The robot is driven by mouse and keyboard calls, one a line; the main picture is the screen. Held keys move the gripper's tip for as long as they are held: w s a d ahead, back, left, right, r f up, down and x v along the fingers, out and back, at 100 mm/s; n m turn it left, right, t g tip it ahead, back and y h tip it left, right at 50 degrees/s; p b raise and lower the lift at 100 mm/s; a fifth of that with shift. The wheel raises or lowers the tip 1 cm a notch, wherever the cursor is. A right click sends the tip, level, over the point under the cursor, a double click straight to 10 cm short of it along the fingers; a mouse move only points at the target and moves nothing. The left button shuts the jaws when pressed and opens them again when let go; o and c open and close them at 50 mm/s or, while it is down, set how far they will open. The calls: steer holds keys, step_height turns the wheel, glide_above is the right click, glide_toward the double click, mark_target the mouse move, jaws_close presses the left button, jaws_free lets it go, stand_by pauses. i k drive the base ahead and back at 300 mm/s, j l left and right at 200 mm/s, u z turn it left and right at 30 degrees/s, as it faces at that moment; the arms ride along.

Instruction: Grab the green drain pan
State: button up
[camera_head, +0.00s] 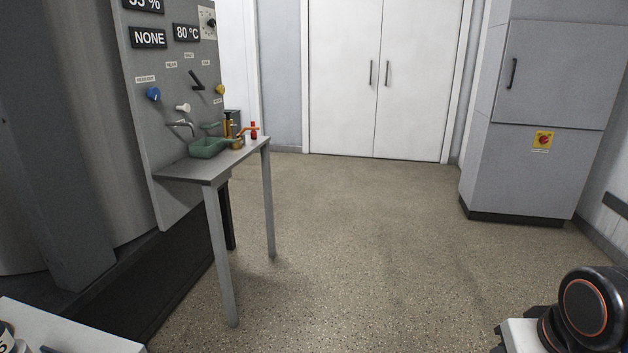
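The green drain pan (209,149) is a small, shallow, open tray on the narrow grey side table (190,171) left of centre. It sits close to the panel, under a small metal spout (182,125). A second, smaller green piece (210,126) shows just behind it; I cannot tell whether it is part of the pan. My gripper is not in view. Only a black, rounded joint of my arm with an orange ring shows at the lower right, far from the pan.
A grey control panel (160,75) with knobs and displays stands behind the table. Amber and red items (254,131) stand beyond the pan on the tabletop. A light surface (55,330) juts in at lower left. A grey cabinet (540,165) stands right. The middle floor is clear.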

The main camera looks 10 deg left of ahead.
mark_target(217, 146)
steer(key=i+l+u, duration=0.1)
steer(key=i+u, duration=0.25)
steer(key=i, duration=0.2)
steer(key=i+l+u, duration=0.3)
steer(key=i, duration=0.2)
steer(key=i+l+u, duration=0.35)
steer(key=i, duration=0.15)
